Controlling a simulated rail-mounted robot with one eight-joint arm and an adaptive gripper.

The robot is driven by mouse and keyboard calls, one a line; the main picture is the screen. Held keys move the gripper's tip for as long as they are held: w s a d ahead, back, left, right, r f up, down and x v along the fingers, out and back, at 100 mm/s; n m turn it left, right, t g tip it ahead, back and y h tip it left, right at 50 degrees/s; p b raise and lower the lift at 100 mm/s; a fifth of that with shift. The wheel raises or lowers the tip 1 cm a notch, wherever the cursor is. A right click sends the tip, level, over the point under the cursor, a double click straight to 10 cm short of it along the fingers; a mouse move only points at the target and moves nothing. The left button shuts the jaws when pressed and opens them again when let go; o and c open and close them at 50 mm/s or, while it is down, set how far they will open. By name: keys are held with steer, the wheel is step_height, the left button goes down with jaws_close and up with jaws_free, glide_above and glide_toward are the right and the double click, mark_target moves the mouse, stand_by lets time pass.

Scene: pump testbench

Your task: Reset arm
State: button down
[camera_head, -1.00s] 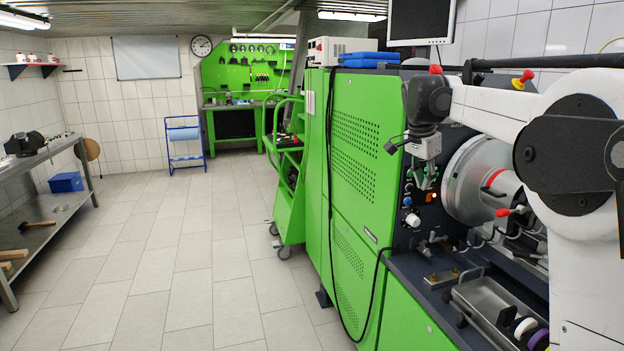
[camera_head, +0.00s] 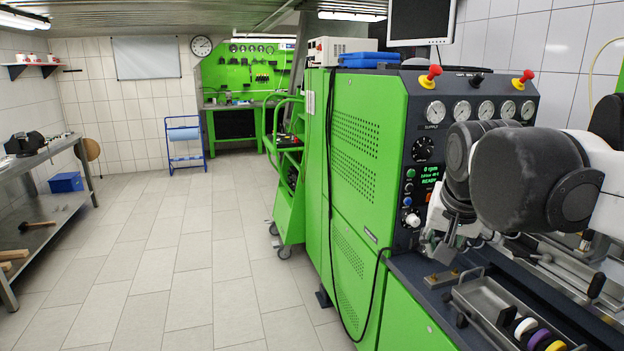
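My arm reaches in from the right edge in front of the green pump testbench (camera_head: 358,160). Its large dark grey joint hides part of the bench's right side. My gripper (camera_head: 437,252) hangs below the pale wrist, low in front of the control panel and above the dark bench deck. It is small here and partly merges with the fittings behind it, so I cannot tell whether its fingers are apart. I see nothing clearly held in it.
The control panel shows gauges (camera_head: 435,111), red knobs (camera_head: 430,75) and a lit green display (camera_head: 429,174). A metal tray (camera_head: 480,297) and coloured rings (camera_head: 540,338) lie on the deck below my gripper. The tiled floor (camera_head: 180,260) on the left is clear.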

steer(key=s+a+f+n+t, duration=0.1)
steer(key=s+f+n, duration=0.3)
steer(key=s+f, duration=0.7)
steer(key=s+a, duration=0.1)
steer(key=s, duration=0.2)
steer(key=shift+s+a+f+t+y, duration=0.15)
steer(key=shift+s+a+t+y, duration=0.15)
steer(key=shift+y, duration=0.1)
